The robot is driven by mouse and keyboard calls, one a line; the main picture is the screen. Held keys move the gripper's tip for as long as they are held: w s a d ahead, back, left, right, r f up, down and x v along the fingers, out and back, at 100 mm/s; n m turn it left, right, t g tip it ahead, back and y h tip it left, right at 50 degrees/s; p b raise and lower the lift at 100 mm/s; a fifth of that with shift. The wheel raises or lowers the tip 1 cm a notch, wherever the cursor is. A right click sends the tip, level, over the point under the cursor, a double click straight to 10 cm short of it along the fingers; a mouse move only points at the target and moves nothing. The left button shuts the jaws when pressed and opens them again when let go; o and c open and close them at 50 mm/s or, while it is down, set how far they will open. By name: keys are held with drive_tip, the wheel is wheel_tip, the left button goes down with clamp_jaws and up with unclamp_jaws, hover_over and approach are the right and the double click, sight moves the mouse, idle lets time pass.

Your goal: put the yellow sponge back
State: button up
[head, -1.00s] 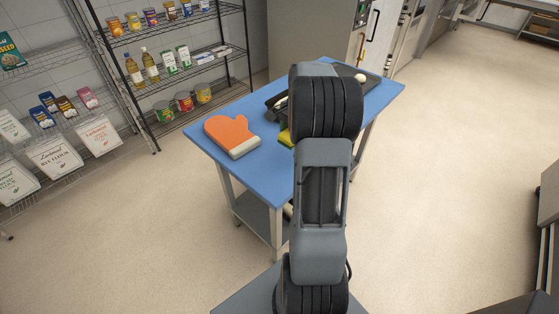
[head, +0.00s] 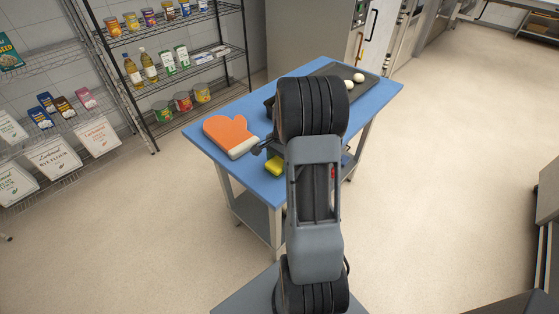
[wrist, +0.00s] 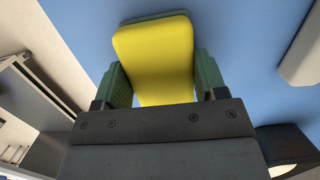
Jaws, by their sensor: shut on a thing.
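The yellow sponge (wrist: 153,55) fills the upper middle of the wrist view, with a green edge behind its top. My gripper (wrist: 160,78) is shut on it, one finger on each side. In the head view the sponge (head: 275,165) shows just left of my arm, over the near part of the blue table (head: 262,185). Most of my gripper is hidden behind my arm there. I cannot tell how far the sponge is above the table top.
An orange oven mitt (head: 228,134) lies on the table left of my arm. A dark tray (head: 368,82) with white round things (head: 358,77) is at the far right end. Wire shelves (head: 180,105) with cans and bottles stand behind.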

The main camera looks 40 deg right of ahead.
drive_tip(key=o, duration=0.9)
drive_tip(key=shift+c, duration=0.2)
wheel_tip(320, 180, up, 11)
drive_tip(key=d, duration=0.2)
drive_tip(key=s+a+r+n+t+h, duration=0.1)
drive_tip(key=s+a+r+n, duration=0.1)
drive_tip(key=a+n, duration=0.35)
drive_tip(key=s+a+r+n+t+h, duration=0.1)
drive_tip(key=s+a+r+n, duration=0.15)
drive_tip(key=a, duration=0.55)
drive_tip(key=s+a+f+n+t, duration=0.1)
drive_tip(key=s+a+n+t, duration=0.1)
drive_tip(key=s+a+n, duration=0.6)
drive_tip(key=shift+a, duration=0.6)
